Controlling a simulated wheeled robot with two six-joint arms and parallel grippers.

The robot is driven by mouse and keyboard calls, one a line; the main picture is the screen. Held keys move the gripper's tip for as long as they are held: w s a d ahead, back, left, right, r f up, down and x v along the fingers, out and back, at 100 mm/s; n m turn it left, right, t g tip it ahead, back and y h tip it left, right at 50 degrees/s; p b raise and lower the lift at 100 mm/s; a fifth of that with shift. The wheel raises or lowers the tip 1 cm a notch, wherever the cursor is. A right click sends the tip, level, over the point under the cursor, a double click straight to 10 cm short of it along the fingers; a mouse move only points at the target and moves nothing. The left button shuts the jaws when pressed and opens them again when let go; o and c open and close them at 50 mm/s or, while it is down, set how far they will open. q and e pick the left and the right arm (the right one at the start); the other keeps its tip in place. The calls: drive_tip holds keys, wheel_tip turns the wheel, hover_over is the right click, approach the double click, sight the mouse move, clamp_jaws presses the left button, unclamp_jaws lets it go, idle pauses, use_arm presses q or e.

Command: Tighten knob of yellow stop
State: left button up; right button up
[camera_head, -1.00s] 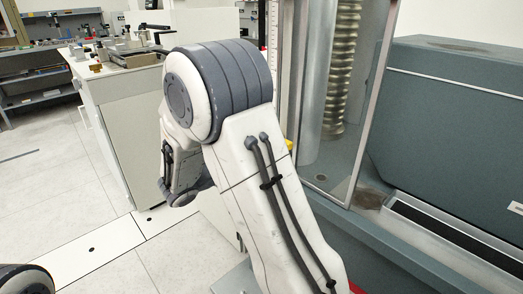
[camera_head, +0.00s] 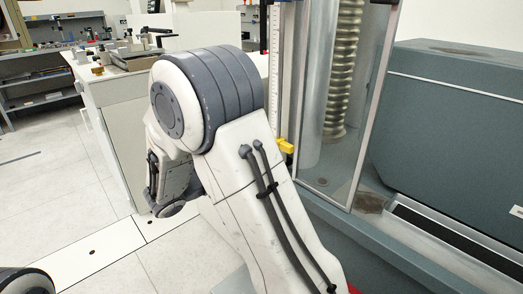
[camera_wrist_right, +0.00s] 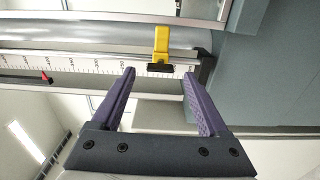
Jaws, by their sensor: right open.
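The yellow stop (camera_wrist_right: 161,44) sits on the white graduated scale (camera_wrist_right: 90,65) in the right wrist view, with its dark knob (camera_wrist_right: 160,68) facing my gripper. In the head view the yellow stop (camera_head: 285,146) shows just to the right of my right arm, low on the upright scale (camera_head: 275,45). My right gripper (camera_wrist_right: 159,75) is open and empty, with its purple fingers on either side of the knob's line. Whether the fingertips reach the knob in depth is hard to tell. My right arm hides its gripper in the head view. My left gripper is not in view.
A red pointer (camera_wrist_right: 46,77) sits further along the scale. The testing machine's clear guard (camera_head: 375,100) and metal column stand close to the stop on the right. A white cabinet (camera_head: 128,130) with tools stands at the left, with open floor in front.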

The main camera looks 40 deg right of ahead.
drive_tip(key=a, duration=0.7)
drive_tip(key=shift+s+a, duration=0.2)
drive_tip(key=shift+s, duration=0.1)
drive_tip(key=s+a+f+n+g+y, duration=0.1)
drive_tip(key=s+a+f+n+y, duration=0.1)
drive_tip(key=s+a+f+y, duration=0.3)
drive_tip(key=s+a+f+n+g+y, duration=0.1)
drive_tip(key=s+a+f+y, duration=0.2)
drive_tip(key=s, duration=0.4)
drive_tip(key=s+a+f+n+y, duration=0.1)
drive_tip(key=s+a+n+y, duration=0.1)
drive_tip(key=s+a+y, duration=0.4)
drive_tip(key=s+a+f+n+y, duration=0.1)
drive_tip(key=s+a+f+y, duration=0.1)
drive_tip(key=a+y, duration=0.45)
wheel_tip(320, 180, up, 22)
drive_tip(key=a+h+p, duration=0.1)
drive_tip(key=a+p, duration=0.1)
drive_tip(key=p, duration=1.9)
drive_tip(key=shift+s+f+t, duration=0.15)
drive_tip(key=shift+f+t, duration=0.1)
drive_tip(key=shift+t, duration=0.15)
